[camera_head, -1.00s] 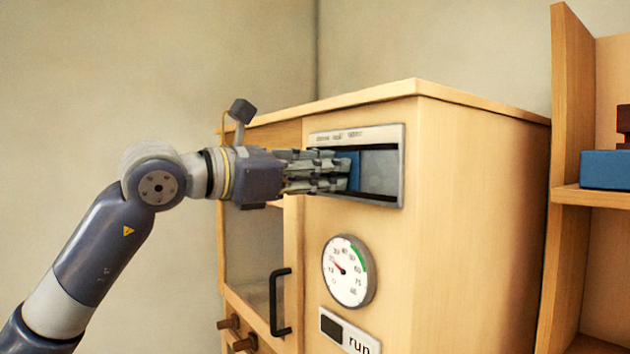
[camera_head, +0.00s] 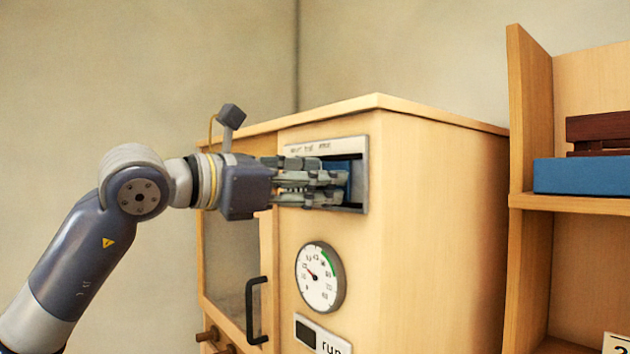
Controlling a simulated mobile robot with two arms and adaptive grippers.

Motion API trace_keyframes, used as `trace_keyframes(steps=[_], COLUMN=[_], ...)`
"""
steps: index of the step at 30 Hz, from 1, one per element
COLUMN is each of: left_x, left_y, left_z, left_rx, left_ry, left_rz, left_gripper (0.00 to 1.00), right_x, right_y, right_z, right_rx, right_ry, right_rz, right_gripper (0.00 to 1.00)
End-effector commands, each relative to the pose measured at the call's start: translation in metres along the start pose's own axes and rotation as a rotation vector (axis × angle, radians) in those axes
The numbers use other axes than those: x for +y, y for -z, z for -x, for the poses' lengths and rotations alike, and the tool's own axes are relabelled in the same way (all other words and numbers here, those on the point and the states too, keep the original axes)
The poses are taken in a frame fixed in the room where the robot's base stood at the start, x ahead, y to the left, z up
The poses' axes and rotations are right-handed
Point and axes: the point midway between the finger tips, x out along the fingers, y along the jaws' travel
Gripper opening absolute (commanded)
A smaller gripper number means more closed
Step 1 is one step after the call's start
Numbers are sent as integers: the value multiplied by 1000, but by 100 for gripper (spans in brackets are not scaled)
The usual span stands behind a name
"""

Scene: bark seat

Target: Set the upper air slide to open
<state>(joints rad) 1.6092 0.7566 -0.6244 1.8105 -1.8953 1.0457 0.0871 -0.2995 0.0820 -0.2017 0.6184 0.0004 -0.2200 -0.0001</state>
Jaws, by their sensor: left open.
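The upper air slide is a metal-framed slot (camera_head: 361,180) near the top of the wooden cabinet's front (camera_head: 370,270), with small lettering above it that is too blurred to read. Inside the frame a blue slide piece (camera_head: 345,166) shows at the right part of the slot, with a small grey strip to its right. My left gripper (camera_head: 335,188) is at the slot, its fingers pointing right and covering the left and lower part of the opening. The gripper is open. Whether its fingers touch the blue piece cannot be told. My right gripper is not in view.
Below the slot are a round dial gauge (camera_head: 320,277) and a "run" label plate (camera_head: 322,336). A glass door (camera_head: 228,262) with a black handle (camera_head: 256,310) is at the left. A shelf (camera_head: 570,202) with a blue box (camera_head: 582,175) stands right.

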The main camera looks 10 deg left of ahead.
Motion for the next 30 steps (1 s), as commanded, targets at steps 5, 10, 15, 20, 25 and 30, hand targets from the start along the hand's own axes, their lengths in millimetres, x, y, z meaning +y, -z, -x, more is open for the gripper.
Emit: trace_keyframes(steps=[5, 10, 15, 20, 25, 30], left_x=[1, 0, -1, -1, -2, -2], left_y=[0, 0, 0, 0, 0, -1], left_z=[21, 58, 91, 111, 119, 119], left_rx=[-1, 0, 1, 1, 0, 0], left_ry=[-3, -3, -3, 0, 3, 3], left_rz=[-1, -2, -2, -1, -2, -1], left_gripper=[45, 45, 45, 45, 45, 45], right_x=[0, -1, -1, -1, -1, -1], right_y=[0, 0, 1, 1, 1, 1], right_z=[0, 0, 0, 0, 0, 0], right_rx=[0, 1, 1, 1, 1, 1], right_ry=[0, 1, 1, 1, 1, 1], right_rz=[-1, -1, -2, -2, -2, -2], right_gripper=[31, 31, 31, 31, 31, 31])
